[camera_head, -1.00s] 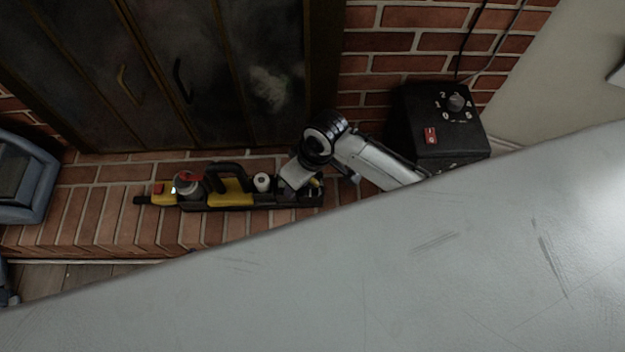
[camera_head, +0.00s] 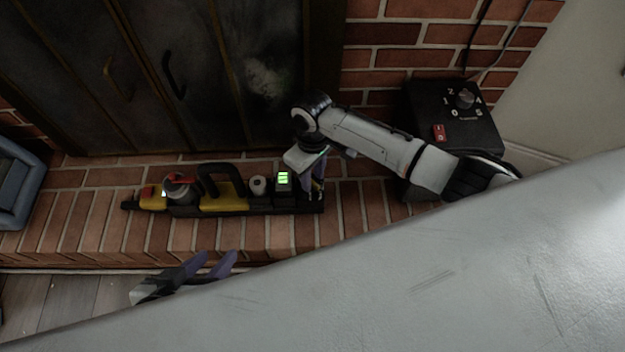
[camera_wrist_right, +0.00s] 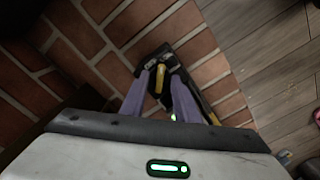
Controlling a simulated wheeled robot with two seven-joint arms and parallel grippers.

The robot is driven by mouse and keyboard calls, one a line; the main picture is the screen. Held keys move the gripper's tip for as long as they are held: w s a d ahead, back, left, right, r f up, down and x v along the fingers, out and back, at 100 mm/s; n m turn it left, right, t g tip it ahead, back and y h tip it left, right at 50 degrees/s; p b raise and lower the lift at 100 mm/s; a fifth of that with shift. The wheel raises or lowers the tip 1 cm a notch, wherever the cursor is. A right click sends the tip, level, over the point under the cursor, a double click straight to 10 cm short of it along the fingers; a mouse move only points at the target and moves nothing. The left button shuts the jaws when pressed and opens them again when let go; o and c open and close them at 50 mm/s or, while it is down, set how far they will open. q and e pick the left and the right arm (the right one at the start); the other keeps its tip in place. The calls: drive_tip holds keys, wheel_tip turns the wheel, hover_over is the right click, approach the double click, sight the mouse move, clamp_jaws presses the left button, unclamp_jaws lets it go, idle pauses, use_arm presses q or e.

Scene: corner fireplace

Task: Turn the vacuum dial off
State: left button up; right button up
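A long black-and-yellow device (camera_head: 225,198) with a handle and a lit green display lies on the brick hearth. My right gripper (camera_head: 317,188) is over its right end, fingers pointing down. In the right wrist view its two purple fingers (camera_wrist_right: 159,100) are apart, and a yellow knob-like part (camera_wrist_right: 160,76) on the black device shows between their tips; I cannot tell if they touch it. A black box (camera_head: 450,125) at the right has a grey dial (camera_head: 465,98) numbered around its rim and a red switch (camera_head: 439,132). My left gripper (camera_head: 220,262) is open and empty before the hearth.
A dark double-door fireplace front (camera_head: 190,80) stands behind the hearth. A blue object (camera_head: 15,190) is at the far left. My large grey body surface covers the lower part of the head view. Cables run up the wall above the black box.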

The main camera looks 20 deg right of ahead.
drive_tip(key=shift+f, duration=0.4)
clamp_jaws()
